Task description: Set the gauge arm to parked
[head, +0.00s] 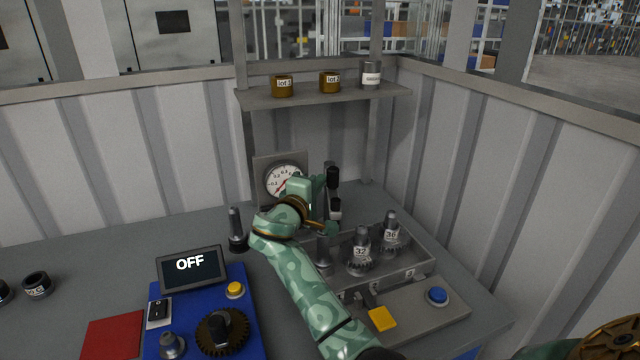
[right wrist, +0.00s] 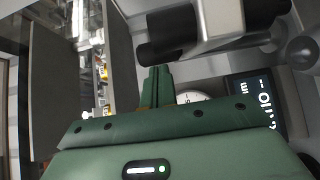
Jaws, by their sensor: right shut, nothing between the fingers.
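A gauge stand with a round white dial (head: 284,180) stands at the back of the bench. Beside it is a black-ended metal piece (head: 333,177) that looks like part of the gauge arm; my right gripper partly hides it. In the right wrist view a silver bar with black cylindrical ends (right wrist: 215,28) crosses just beyond the fingertips. I cannot tell its set position. My right gripper (head: 319,186) is shut and empty, close to this piece; its fingers (right wrist: 157,80) show under the black end, and contact is unclear. My left gripper is not in view.
A metal tray (head: 418,266) with toothed parts labelled 32 and 36 stands right of my arm. A blue control box with an OFF screen (head: 190,266) is at front left. A shelf (head: 330,97) with small pots hangs above. Corrugated walls close the back and right.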

